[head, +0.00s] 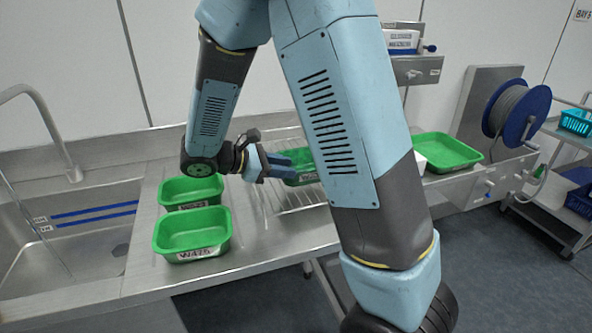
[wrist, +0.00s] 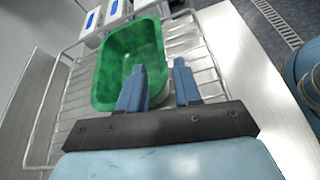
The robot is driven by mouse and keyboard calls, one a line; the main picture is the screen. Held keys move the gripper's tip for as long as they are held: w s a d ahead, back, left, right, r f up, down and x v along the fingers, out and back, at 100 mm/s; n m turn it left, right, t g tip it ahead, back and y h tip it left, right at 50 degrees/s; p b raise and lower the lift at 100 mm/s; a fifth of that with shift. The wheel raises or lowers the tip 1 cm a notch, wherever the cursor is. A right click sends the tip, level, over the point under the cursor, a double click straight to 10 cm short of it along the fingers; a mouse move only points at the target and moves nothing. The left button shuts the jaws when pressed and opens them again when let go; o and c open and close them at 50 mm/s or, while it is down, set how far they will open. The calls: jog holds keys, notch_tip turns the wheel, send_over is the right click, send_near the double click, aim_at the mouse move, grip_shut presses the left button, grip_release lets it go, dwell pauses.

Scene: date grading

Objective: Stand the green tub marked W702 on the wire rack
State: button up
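A green tub (wrist: 112,68) appears to stand upright on the wire rack (wrist: 50,122), whose wires show around it in the wrist view. In the head view this tub (head: 300,181) is partly hidden by my arm, and its label is too small to read. My gripper (wrist: 160,77) is at the tub's near right wall, one finger inside the tub and one outside. The fingers are apart, with a gap around the thin wall. In the head view my gripper (head: 284,168) reaches the tub from the left. The rack (head: 290,200) also shows there.
Two green tubs stand left on the steel counter: a front one (head: 192,232), marked W475, and one behind (head: 190,192). Another green tub (head: 447,152) stands to the right. A sink (head: 70,225) lies far left, a blue reel (head: 520,108) at right.

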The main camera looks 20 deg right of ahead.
jog(key=v, duration=0.6)
jog(key=s+d+r+m+t+y, duration=0.2)
jog(key=s+d+r+m+y, duration=0.3)
jog(key=s+m, duration=0.3)
jog(key=s+d+r+m+t+y, duration=0.2)
jog(key=s+d+r+m+y, duration=0.3)
jog(key=s, duration=0.6)
notch_tip(320, 180, up, 3)
jog(key=m+y, duration=0.3)
jog(key=shift+d+f+t+y, duration=0.2)
jog(key=shift+d+t+y, duration=0.1)
jog(key=shift+t, duration=0.1)
